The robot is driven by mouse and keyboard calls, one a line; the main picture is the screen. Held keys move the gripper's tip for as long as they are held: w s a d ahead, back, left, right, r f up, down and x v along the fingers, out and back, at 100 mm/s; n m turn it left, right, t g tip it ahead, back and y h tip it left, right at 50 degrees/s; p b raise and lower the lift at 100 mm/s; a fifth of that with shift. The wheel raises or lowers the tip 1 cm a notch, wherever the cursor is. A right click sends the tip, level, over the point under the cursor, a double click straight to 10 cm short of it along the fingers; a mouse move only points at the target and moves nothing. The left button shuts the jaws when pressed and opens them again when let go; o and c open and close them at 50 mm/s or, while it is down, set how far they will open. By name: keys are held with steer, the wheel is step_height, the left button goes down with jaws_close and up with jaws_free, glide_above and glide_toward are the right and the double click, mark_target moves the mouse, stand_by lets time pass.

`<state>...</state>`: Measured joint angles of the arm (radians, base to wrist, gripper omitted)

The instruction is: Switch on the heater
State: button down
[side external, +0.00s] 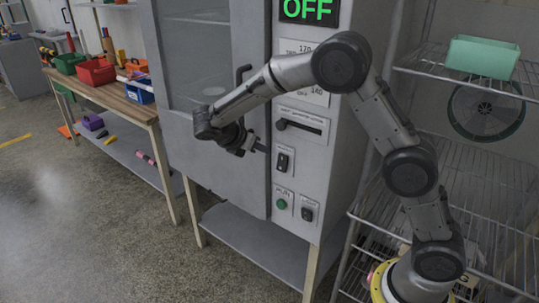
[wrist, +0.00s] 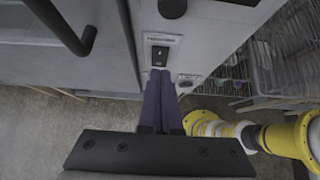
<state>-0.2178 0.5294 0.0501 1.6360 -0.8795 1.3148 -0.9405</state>
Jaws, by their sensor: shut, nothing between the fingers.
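The heater is a tall grey cabinet (side external: 214,150) with a control panel on its right side. Its display (side external: 309,10) reads OFF in green. A black rocker switch (side external: 283,161) sits mid-panel; a labelled black switch (wrist: 160,54) shows ahead of the fingers in the wrist view. Lower on the panel are a green round button (side external: 281,204) and another black switch (side external: 308,212). Small labels are too blurred to read. My gripper (side external: 262,148) is shut and empty, its fingertips (wrist: 160,74) close to the upper switch. I cannot tell whether they touch it.
A black door handle (side external: 243,74) and a slider lever (side external: 282,124) stick out near my gripper. A wire rack (side external: 470,160) with a green bin (side external: 482,57) stands right. A wooden bench (side external: 140,107) with coloured bins stands left. The floor in front is clear.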

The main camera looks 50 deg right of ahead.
steer(key=shift+a+r, duration=0.65)
steer(key=shift+r, duration=0.35)
steer(key=shift+a+r, duration=0.65)
steer(key=shift+r, duration=0.35)
steer(key=shift+d, duration=0.1)
steer(key=s+d+r+m+t+y, duration=0.1)
steer(key=s+d+r+m+y, duration=0.15)
steer(key=s+r, duration=0.4)
steer(key=s+d+r+m+t+y, duration=0.1)
steer(key=s+d+r+m, duration=0.15)
steer(key=s+r, duration=0.4)
steer(key=s+a+f+m+t+y, duration=0.1)
steer(key=s+a+f+m+y, duration=0.2)
steer(key=s, duration=0.5)
steer(key=s+a+f+m+t+y, duration=0.2)
steer(key=s+a+f+m, duration=0.4)
steer(key=m, duration=0.4)
steer(key=shift+s+a+f+t+y, duration=0.25)
steer(key=shift+s+f+y, duration=0.45)
steer(key=shift+s, duration=0.4)
